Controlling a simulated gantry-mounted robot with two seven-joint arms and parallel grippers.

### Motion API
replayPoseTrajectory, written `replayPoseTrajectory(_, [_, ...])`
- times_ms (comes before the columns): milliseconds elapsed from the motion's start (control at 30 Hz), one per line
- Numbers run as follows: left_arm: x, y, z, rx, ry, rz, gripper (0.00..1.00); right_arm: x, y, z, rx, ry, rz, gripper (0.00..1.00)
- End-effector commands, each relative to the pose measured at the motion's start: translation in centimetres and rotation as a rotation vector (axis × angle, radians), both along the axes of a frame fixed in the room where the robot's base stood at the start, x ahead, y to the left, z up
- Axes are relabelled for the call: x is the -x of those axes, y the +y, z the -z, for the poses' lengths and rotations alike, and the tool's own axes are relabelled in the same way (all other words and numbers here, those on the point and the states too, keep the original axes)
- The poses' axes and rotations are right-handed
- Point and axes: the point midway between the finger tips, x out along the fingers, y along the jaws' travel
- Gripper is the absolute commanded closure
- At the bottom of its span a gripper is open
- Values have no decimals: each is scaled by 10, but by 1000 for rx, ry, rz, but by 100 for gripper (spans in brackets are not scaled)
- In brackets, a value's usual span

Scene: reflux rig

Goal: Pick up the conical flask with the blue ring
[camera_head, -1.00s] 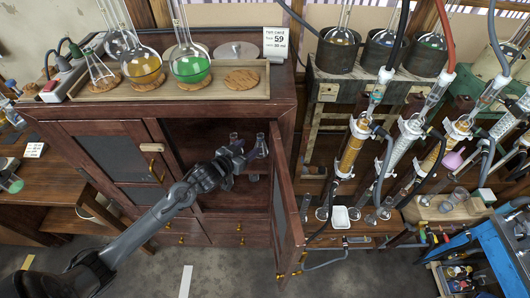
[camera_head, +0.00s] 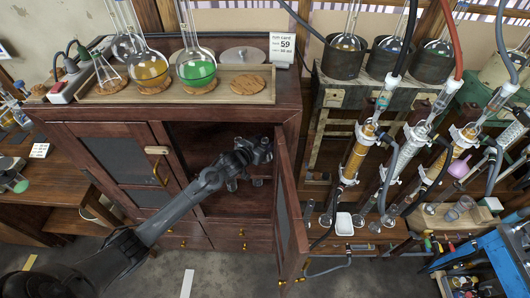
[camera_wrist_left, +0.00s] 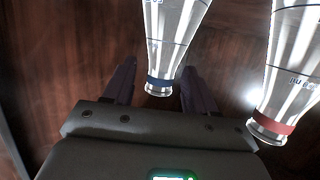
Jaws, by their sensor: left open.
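My left gripper (camera_head: 262,151) reaches into the open cabinet in the head view. In the left wrist view its two fingers (camera_wrist_left: 158,68) are open and apart. The clear glass flask with the blue ring (camera_wrist_left: 168,42) shows there, its ringed neck end between the fingers and nearest the gripper. I cannot tell whether a finger touches it. A similar flask with a red ring (camera_wrist_left: 292,75) is close by on the right, outside the fingers. In the head view the gripper hides the blue-ringed flask. My right gripper is not in view.
The open cabinet door (camera_head: 290,205) stands just right of the gripper. The cabinet top (camera_head: 285,95) is above it, carrying a wooden tray (camera_head: 130,96) with round flasks. Tall glass condensers (camera_head: 360,150) stand further right.

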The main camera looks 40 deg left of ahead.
Motion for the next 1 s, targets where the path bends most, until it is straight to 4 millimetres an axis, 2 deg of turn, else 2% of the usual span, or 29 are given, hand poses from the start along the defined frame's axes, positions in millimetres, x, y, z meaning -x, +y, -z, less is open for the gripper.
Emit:
replayPoseTrajectory(333, [-6,1,2,0,0,0,44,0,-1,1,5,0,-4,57])
replayPoseTrajectory(700, [-6,1,2,0,0,0,99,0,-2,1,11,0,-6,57])
replayPoseTrajectory(1000, [-6,1,1,0,0,0,100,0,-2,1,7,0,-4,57])
